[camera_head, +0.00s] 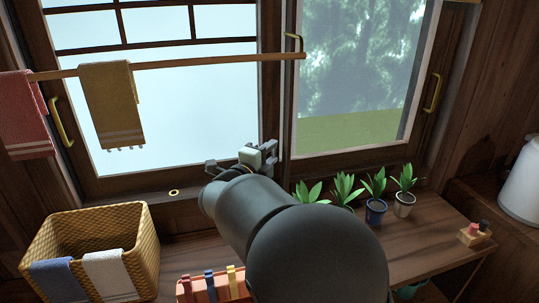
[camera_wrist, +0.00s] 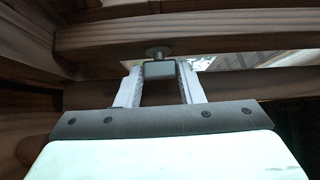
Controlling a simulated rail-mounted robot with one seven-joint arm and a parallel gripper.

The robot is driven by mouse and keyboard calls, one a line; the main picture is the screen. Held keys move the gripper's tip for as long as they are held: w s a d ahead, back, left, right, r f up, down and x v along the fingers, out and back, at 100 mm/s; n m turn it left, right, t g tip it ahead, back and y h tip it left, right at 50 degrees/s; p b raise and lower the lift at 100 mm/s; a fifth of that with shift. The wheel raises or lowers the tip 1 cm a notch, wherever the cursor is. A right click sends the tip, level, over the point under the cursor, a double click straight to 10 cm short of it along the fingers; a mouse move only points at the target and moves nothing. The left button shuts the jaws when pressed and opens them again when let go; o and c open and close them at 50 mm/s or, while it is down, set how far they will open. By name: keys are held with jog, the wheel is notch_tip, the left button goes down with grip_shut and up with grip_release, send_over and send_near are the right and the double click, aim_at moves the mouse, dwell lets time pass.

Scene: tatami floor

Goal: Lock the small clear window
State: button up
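The small clear window (camera_head: 358,65) is the right pane in the head view, with trees and grass showing through it. It stands in a dark wood frame beside the larger pale window (camera_head: 195,100). My gripper (camera_head: 243,155) is at the bottom of the frame where the two windows meet. In the wrist view its two fingers (camera_wrist: 159,85) stand on either side of a small grey block (camera_wrist: 159,70), very close to it. I cannot tell whether they press on it. A round metal knob (camera_wrist: 158,52) shows just beyond the block, under a wooden rail (camera_wrist: 200,35). No lock is clearly visible in the head view.
A towel rail (camera_head: 200,65) crosses the larger window. Several potted plants (camera_head: 375,205) stand just right of my arm. A wicker basket (camera_head: 90,225) and an orange box (camera_head: 215,288) are at lower left. A brass ring (camera_head: 174,192) is on the sill.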

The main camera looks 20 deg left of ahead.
jog(key=f+n+t+b, duration=0.1)
jog(key=b, duration=0.2)
jog(key=shift+n+t+b, duration=0.3)
jog(key=shift+b, duration=0.15)
jog(key=shift+r+n+t+b, duration=0.15)
jog(key=shift+n+t+b, duration=0.15)
jog(key=shift+n+b, duration=0.1)
jog(key=shift+r, duration=0.1)
jog(key=o, duration=1)
jog(key=b+v, duration=0.1)
jog(key=v, duration=1.6)
jog(key=shift+s, duration=0.25)
